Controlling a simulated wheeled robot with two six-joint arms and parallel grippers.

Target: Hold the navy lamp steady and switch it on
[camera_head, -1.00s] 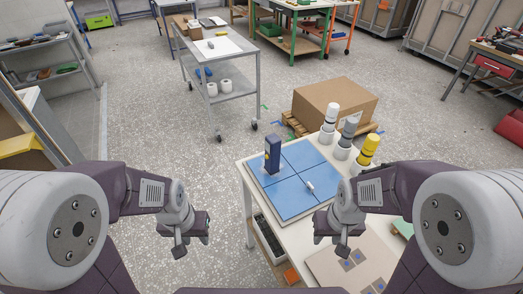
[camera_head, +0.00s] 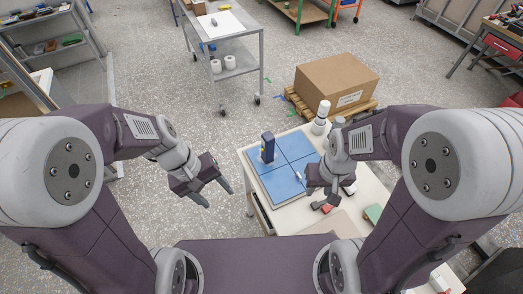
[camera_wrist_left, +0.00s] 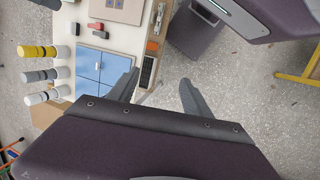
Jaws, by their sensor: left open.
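The navy lamp (camera_head: 267,148) is a dark upright block with a small yellow mark. It stands on the blue tiled mat (camera_head: 287,170) on the white table, near the mat's far left side. My left gripper (camera_head: 216,192) is open and empty, left of the table and nearer to me than the lamp. Its two spread fingers also show in the left wrist view (camera_wrist_left: 158,92), with the mat beyond; I cannot make out the lamp there. My right gripper (camera_head: 318,198) is above the table by the mat's right edge, apart from the lamp; its jaw opening is unclear.
A white bottle-like cylinder (camera_head: 321,113) stands behind the mat; a grey and a yellow one (camera_wrist_left: 38,52) show in the wrist view. A cardboard box (camera_head: 336,82) lies beyond the table. Open floor lies left of the table.

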